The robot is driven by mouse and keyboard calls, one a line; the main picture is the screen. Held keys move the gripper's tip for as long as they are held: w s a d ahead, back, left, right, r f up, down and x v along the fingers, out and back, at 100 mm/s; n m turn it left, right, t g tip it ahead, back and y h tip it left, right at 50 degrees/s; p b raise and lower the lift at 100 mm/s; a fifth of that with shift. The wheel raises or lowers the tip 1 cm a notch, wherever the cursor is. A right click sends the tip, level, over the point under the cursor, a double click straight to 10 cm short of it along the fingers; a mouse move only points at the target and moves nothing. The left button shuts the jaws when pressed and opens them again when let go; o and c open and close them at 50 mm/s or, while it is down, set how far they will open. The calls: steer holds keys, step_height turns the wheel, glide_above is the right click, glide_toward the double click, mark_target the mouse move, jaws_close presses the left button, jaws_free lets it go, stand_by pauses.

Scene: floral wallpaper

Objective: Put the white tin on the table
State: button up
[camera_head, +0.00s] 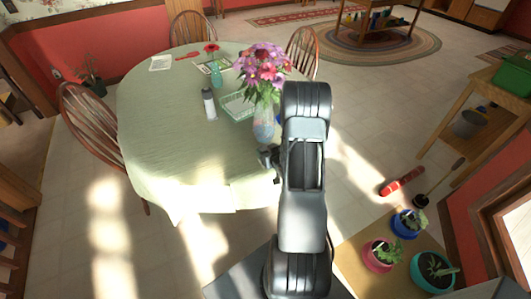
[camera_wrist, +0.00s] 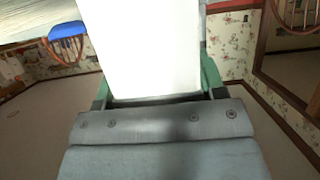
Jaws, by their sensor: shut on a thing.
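A plain white thing, which I take to be the white tin (camera_wrist: 150,45), fills the middle of the wrist view. My gripper (camera_wrist: 157,84) is shut on it, with a green finger at each side. In the head view, part of my gripper (camera_head: 270,160) shows at the table's right edge, beside my arm. The held tin cannot be made out there. The table (camera_head: 155,140) is round with a pale green cloth, and its left and front parts are bare.
On the table stand a flower vase (camera_head: 264,125), a white bottle with a dark cap (camera_head: 209,104), a green basket (camera_head: 236,107) and a teal bottle (camera_head: 216,73). Wooden chairs (camera_head: 90,122) surround it. Potted plants (camera_head: 380,253) and a red object (camera_head: 402,181) are at right.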

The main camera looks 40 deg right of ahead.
steer(key=shift+f+b, duration=0.15)
steer(key=shift+b, duration=0.15)
steer(key=o, duration=1.1)
steer(key=shift+c, duration=0.2)
